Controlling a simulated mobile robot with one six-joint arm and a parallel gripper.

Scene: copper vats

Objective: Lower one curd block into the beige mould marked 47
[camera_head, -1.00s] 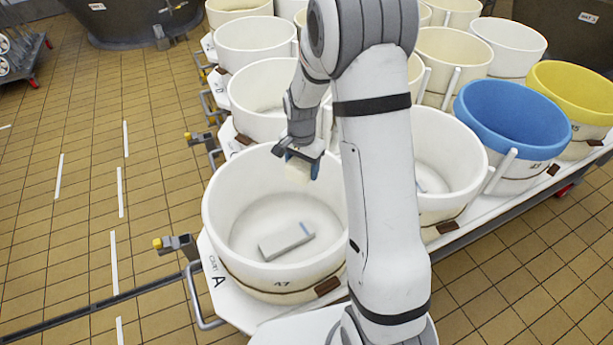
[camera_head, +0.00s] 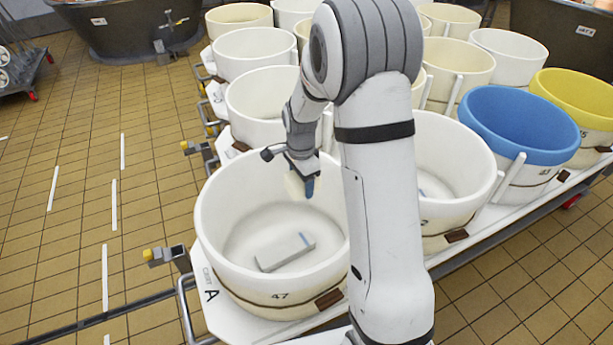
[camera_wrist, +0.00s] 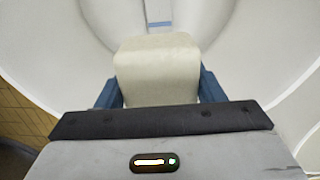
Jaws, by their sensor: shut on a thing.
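The beige mould marked 47 (camera_head: 208,225) stands at the front of the cart, open side up. A flat grey-white block with a blue end (camera_head: 285,252) lies on its floor. My gripper (camera_head: 300,188) is inside the mould's opening, near its back rim and above the floor. It is shut on a pale curd block (camera_head: 293,184). In the wrist view the curd block (camera_wrist: 157,72) sits between the two blue fingers (camera_wrist: 158,92), with the mould's inner wall around it. My arm hides the mould's right edge.
A second beige mould (camera_head: 455,150) stands close on the right, then a blue mould (camera_head: 520,125) and a yellow one (camera_head: 580,100). More beige moulds (camera_head: 255,95) stand behind. Upright white posts (camera_head: 507,175) rise between moulds. Tiled floor (camera_head: 70,240) lies open at left.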

